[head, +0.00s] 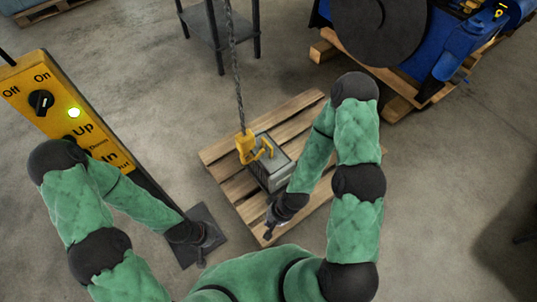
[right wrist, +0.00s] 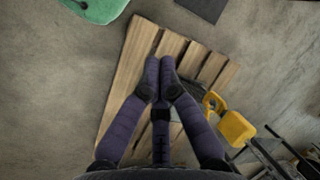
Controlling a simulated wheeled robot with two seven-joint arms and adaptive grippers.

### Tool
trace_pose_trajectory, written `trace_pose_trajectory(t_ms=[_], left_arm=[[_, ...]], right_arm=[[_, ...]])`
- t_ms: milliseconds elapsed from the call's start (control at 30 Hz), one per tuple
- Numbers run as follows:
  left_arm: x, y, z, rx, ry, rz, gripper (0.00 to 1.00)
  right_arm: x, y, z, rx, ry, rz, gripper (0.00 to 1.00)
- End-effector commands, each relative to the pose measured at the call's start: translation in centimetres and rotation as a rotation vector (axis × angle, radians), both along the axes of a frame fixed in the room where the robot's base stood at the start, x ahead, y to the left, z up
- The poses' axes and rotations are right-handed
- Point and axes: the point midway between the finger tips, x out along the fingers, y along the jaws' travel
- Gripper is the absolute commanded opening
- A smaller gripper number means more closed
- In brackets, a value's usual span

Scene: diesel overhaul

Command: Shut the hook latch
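The yellow hook (head: 264,150) hangs under a yellow hook block (head: 245,143) on a chain. It is over the top of a grey metal part (head: 275,175). Its latch is too small to make out. In the right wrist view the hook (right wrist: 212,102) and block (right wrist: 236,127) are right of my fingers. My right gripper (head: 271,230) is just below the grey part in the head view, apart from the hook. In the right wrist view its fingertips (right wrist: 160,70) meet with nothing visible between them. My left gripper (head: 202,258) is at lower left, away from the hook; its fingers are unclear.
The grey part stands on a wooden pallet (head: 232,183). The chain (head: 236,75) rises from the block. A yellow control panel (head: 55,100) with a green lamp stands at left on a dark base plate. A blue machine (head: 450,50) on wood is at upper right. Open floor lies at right.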

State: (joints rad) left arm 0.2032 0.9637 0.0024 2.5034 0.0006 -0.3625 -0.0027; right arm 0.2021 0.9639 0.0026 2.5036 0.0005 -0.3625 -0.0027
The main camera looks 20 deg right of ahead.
Motion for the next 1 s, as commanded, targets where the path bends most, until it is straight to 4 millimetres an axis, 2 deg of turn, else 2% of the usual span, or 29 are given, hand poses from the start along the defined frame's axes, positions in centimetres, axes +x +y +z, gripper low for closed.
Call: trace_pose_trajectory(t_ms=[167,267,367,467,600,700,900,1000], left_arm=[[0.0,0.0,-0.2,0.0,0.0,0.0,0.0],[0.0,0.0,-1.0,0.0,0.0,0.0,0.0],[0.0,0.0,-2.3,0.0,0.0,0.0,0.0],[0.0,0.0,-3.9,0.0,0.0,0.0,0.0],[0.0,0.0,-6.0,0.0,0.0,0.0,0.0],[0.0,0.0,-7.5,0.0,0.0,-0.001,0.0],[0.0,0.0,-10.4,0.0,0.0,-0.001,0.0],[0.0,0.0,-11.7,0.0,0.0,-0.001,0.0]], right_arm=[[0.6,-0.1,-0.5,0.0,-0.006,-0.025,0.0],[2.5,-0.4,-2.3,0.003,-0.028,-0.114,0.0],[6.1,-1.1,-5.3,0.022,-0.068,-0.284,0.0],[10.6,-2.2,-8.8,0.068,-0.121,-0.508,0.0],[16.7,-4.2,-13.1,0.187,-0.193,-0.827,0.0],[20.5,-5.7,-15.7,0.306,-0.234,-1.04,0.0],[26.6,-9.2,-19.9,0.624,-0.277,-1.41,0.0],[28.7,-10.8,-21.4,0.807,-0.272,-1.548,0.0]])
